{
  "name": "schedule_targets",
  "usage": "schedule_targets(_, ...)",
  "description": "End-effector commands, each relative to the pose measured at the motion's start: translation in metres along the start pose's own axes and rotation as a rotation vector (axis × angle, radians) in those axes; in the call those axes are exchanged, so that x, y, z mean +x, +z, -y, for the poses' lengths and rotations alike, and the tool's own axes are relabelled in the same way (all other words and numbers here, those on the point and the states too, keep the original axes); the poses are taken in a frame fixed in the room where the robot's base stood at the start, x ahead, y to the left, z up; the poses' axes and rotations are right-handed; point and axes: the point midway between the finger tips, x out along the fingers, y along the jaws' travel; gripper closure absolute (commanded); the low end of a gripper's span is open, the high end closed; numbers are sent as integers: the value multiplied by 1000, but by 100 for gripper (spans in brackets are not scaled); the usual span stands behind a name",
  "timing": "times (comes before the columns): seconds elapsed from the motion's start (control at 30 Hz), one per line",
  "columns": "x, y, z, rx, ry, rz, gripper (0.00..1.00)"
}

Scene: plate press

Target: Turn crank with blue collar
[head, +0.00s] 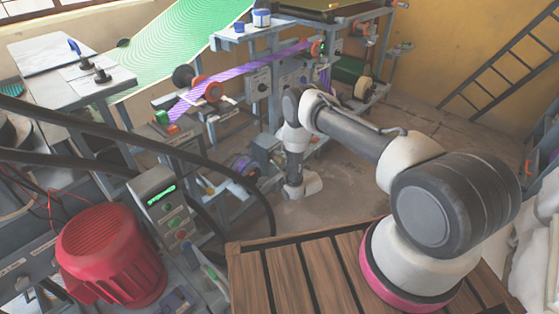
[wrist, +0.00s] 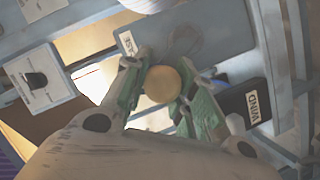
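In the wrist view a round tan knob (wrist: 161,84) sits between the two green-padded fingers of my gripper (wrist: 163,80). The fingers lie close along both sides of the knob and appear to touch it. The rest of the handle under the knob is hidden, and no blue collar shows clearly in this view. In the head view my arm reaches to the grey machine frame (head: 258,82). The fingers and the knob cannot be made out there.
In the wrist view a dark box with a "WIND" label (wrist: 245,103) is close to the right finger. A pale switch plate with a black knob (wrist: 40,85) is at left. In the head view a red motor (head: 108,252) stands at lower left and a ladder (head: 500,62) at right.

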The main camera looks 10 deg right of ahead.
Motion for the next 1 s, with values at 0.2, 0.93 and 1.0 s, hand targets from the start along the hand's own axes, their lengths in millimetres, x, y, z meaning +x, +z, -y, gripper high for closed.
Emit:
schedule_targets(0.2, 0, 0, 0, 1, -1, 0, 100)
schedule_targets(0.93, 5, 14, -23, 371, -152, 1, 100)
schedule_targets(1.0, 6, 17, -26, 433, -177, 1, 100)
